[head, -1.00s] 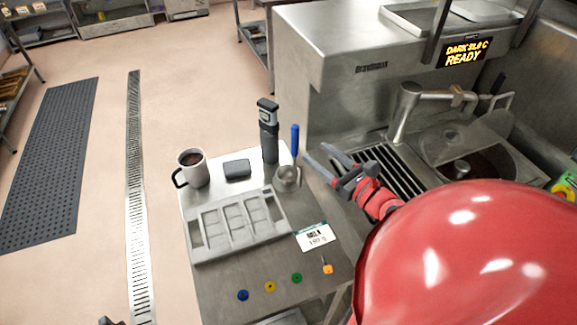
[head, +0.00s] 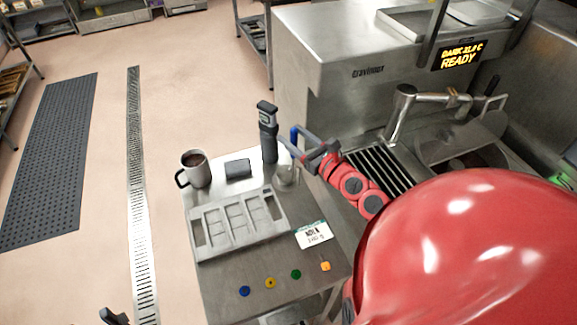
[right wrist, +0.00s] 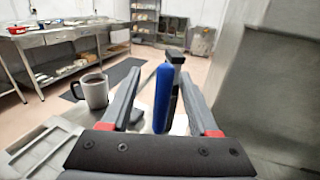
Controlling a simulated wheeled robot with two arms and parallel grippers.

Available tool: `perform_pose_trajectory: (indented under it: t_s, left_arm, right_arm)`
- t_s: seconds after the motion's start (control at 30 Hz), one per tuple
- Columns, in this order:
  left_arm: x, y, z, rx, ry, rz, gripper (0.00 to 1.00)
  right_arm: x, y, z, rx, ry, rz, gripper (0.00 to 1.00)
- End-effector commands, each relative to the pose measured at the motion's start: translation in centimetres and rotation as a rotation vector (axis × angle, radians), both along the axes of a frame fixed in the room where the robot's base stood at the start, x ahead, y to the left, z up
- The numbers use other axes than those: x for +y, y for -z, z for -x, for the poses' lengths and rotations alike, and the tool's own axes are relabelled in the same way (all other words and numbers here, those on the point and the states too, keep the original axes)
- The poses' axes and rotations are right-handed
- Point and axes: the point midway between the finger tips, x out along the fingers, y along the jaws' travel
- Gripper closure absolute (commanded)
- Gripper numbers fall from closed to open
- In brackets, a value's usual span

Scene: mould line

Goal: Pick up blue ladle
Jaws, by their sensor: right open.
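The blue ladle's upright handle (head: 294,136) shows in the head view between the fingers of my right gripper (head: 297,147). Its steel bowl (head: 287,176) sits low on the steel table, partly hidden by the gripper. In the right wrist view the blue handle (right wrist: 163,98) stands between the two open fingers of my right gripper (right wrist: 160,100), with gaps visible on both sides. My left gripper (head: 113,316) shows only as a dark tip at the bottom left edge of the head view; its jaws cannot be made out.
On the steel table (head: 225,285) are a mug (head: 197,168), a dark box (head: 238,169), a black handheld device (head: 268,135), a grey mould tray (head: 238,226), a label card (head: 313,235) and several coloured buttons. A large steel machine (head: 335,90) stands behind at the right.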

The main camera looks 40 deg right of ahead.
Motion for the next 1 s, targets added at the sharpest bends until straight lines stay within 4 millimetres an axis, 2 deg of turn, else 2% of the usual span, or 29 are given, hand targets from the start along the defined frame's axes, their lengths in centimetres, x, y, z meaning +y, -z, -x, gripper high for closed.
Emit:
perform_pose_trajectory:
  t_s: [0.03, 0.1, 0.23, 0.57, 0.67, 0.9, 0.93, 1.0]
  left_arm:
    - [0.0, -1.1, 0.0, 0.0, 0.0, 0.0, 0.5]
    - [0.0, -1.7, 0.0, 0.0, 0.0, 0.0, 0.5]
    - [0.0, -2.3, 0.0, 0.0, 0.0, 0.0, 0.5]
    - [0.0, -2.4, 0.0, 0.0, 0.0, 0.0, 0.5]
    - [0.0, -2.4, 0.0, 0.0, 0.0, 0.0, 0.5]
    - [0.0, -2.4, 0.0, 0.0, 0.0, 0.0, 0.5]
    - [0.0, -2.4, 0.0, 0.0, 0.0, 0.0, 0.5]
    - [0.0, -2.4, 0.0, 0.0, 0.0, 0.0, 0.5]
  right_arm:
    - [-0.1, -0.7, -0.8, -0.001, 0.0, -0.002, 0.39]
    - [-0.2, -0.8, -1.7, -0.002, 0.0, -0.003, 0.39]
    - [-0.2, -0.6, -3.2, -0.002, 0.002, -0.001, 0.39]
    - [-0.1, -0.1, -3.8, 0.001, 0.001, 0.001, 0.39]
    - [-0.1, -0.1, -3.8, 0.001, 0.001, 0.0, 0.53]
    - [-0.1, -0.1, -3.8, 0.001, 0.001, 0.0, 0.97]
    - [-0.1, -0.1, -3.8, 0.001, 0.001, 0.0, 1.0]
    - [-0.1, -0.1, -3.8, 0.001, 0.001, 0.0, 1.0]
